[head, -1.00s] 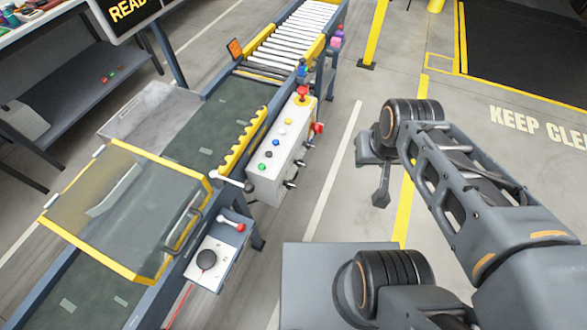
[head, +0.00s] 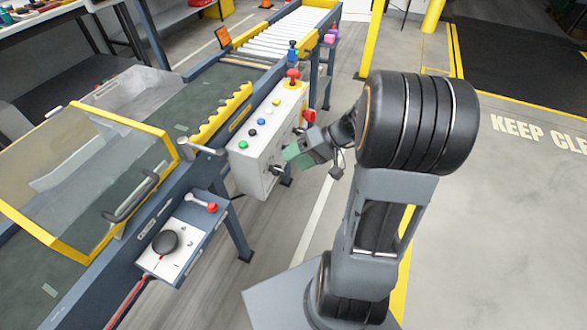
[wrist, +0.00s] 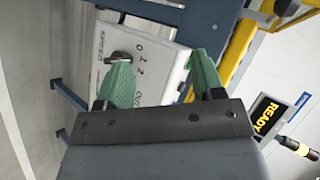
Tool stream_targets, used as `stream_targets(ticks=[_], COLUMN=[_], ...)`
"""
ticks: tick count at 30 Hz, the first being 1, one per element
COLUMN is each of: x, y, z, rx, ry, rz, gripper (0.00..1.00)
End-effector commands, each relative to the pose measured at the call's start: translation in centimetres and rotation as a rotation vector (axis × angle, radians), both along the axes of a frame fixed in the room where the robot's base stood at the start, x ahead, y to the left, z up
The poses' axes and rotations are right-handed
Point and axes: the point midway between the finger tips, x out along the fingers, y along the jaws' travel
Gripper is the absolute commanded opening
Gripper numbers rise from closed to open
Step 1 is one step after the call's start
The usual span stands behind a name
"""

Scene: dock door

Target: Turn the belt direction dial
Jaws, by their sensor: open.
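The white control box (head: 262,140) stands beside the belt, with several coloured buttons on top and small dark knobs on its side face. One dark knob (head: 277,170) shows just left of my gripper (head: 297,153). My gripper is open, its green fingers pointing at the side face. In the wrist view my gripper (wrist: 161,72) spans part of the lettered white face (wrist: 152,68). A knob (wrist: 122,58) with lettering that looks like SPEED sits by the left fingertip. I cannot tell which knob is the belt direction dial; the fingers may hide part of it.
A red knob (head: 309,115) and a red mushroom button (head: 293,74) are near my gripper. A lower panel carries a black round knob (head: 165,242) and a red-tipped lever (head: 206,204). A yellow-framed guard (head: 85,180) covers the belt. Floor on the right is clear.

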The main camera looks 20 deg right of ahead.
Motion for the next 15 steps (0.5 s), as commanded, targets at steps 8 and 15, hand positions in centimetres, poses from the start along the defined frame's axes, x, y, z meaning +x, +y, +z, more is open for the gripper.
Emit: stream_targets(ticks=[8, 15], x=[3.9, 4.4], y=[-10.0, -14.4], z=[-10.2, -12.8], rx=[0.295, 0.329], ry=[-0.401, -0.587], rz=[-0.288, -0.426], gripper=[0.62, 0.62])
